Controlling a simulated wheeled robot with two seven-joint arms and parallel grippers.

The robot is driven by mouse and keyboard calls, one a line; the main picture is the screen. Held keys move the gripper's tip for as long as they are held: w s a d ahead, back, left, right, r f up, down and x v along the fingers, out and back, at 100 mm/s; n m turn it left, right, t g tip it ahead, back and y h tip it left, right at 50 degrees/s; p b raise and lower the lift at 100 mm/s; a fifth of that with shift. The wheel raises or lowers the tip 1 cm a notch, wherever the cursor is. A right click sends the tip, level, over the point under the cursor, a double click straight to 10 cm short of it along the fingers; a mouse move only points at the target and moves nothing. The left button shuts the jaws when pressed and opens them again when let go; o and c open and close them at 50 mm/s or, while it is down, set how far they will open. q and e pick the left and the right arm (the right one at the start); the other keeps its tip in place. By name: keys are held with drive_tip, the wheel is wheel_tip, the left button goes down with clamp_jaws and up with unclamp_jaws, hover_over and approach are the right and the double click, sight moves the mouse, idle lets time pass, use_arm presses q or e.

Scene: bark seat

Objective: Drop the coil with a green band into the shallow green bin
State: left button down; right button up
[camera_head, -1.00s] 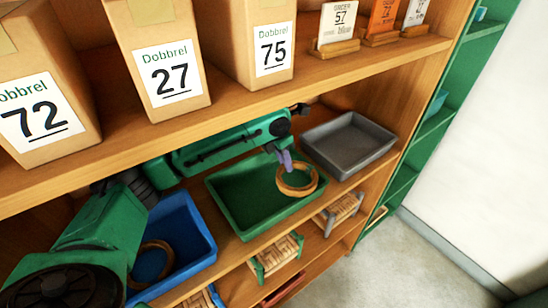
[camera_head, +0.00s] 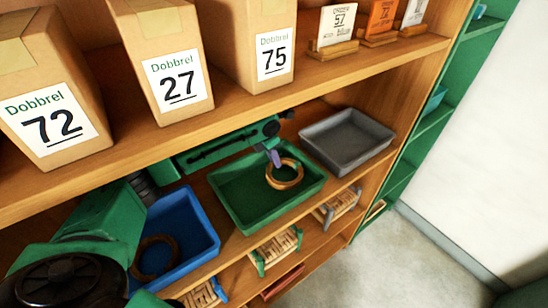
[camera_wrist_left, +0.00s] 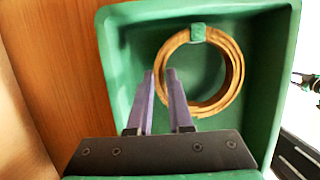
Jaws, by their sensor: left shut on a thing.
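The tan coil (camera_head: 285,186) hangs over or in the shallow green bin (camera_head: 238,215), toward its back right in the head view. In the left wrist view the coil (camera_wrist_left: 237,80) shows its green band (camera_wrist_left: 198,33) on the far side of the ring, with the bin's floor behind it. My left gripper (camera_head: 274,158) is shut on the coil's rim; its purple fingers also show in the left wrist view (camera_wrist_left: 162,80). Whether the coil touches the bin floor I cannot tell. My right gripper is not in view.
A blue bin (camera_head: 205,240) with another coil (camera_head: 165,239) stands to the left, and an empty grey bin (camera_head: 350,140) to the right. The shelf above holds boxes (camera_head: 180,80) over my arm. Woven stools (camera_head: 275,250) stand on the level below.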

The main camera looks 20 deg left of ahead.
use_arm(q)
drive_tip(key=shift+f, duration=0.25)
drive_tip(key=c, duration=0.8)
unclamp_jaws()
drive_tip(key=shift+c, duration=0.2)
drive_tip(key=shift+r, duration=0.2)
drive_tip(key=b+v, duration=0.1)
drive_tip(key=v, duration=0.5)
drive_tip(key=shift+s+a+f, duration=0.1)
drive_tip(key=s+a+b, duration=0.3)
drive_tip(key=s+a, duration=0.2)
drive_tip(key=s, duration=0.5)
drive_tip(key=shift+a, duration=0.35)
